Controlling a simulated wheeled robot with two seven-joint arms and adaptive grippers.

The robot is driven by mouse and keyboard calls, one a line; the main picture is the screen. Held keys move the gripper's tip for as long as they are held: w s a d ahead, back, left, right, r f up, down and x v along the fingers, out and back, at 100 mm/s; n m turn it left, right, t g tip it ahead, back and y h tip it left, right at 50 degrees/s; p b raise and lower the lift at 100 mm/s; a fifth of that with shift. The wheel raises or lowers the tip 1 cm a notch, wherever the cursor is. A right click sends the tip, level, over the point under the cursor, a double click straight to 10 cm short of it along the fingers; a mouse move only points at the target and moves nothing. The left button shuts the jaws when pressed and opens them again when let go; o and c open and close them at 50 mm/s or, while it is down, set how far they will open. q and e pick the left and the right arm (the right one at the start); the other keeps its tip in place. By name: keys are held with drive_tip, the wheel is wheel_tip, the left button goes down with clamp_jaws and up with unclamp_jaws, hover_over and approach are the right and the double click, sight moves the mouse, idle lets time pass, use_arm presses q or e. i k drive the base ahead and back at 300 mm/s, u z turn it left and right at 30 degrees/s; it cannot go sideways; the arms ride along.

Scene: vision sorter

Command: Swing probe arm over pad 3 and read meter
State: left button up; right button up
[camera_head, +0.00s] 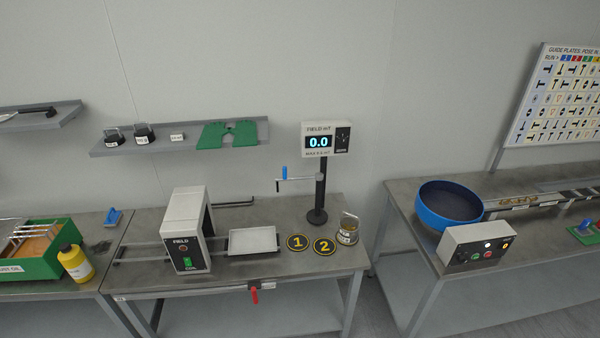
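The meter (326,139) labelled FIELD mT stands on a black post (318,190) at the back of the middle bench. Its display reads 0.0, with a smaller MAX 0.0 mT line below. The thin probe arm (301,179) reaches left from the post, with a blue handle (284,173) upright at its left end. Round pads marked 1 (297,242) and 2 (324,246) lie on the bench in front. A brass-coloured canister with a wire handle (347,229) stands right of pad 2. No pad marked 3 is visible. Neither gripper shows.
A grey FIELD coil box (185,232) with a green switch and a white tray (252,241) sit on rails left of the pads. A red lever (254,294) hangs at the bench's front edge. The right bench holds a blue bowl (450,204) and button box (476,246).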

sight(297, 178)
drive_tip(key=z, duration=0.7)
drive_tip(key=i, duration=1.2)
drive_tip(key=u, duration=0.4)
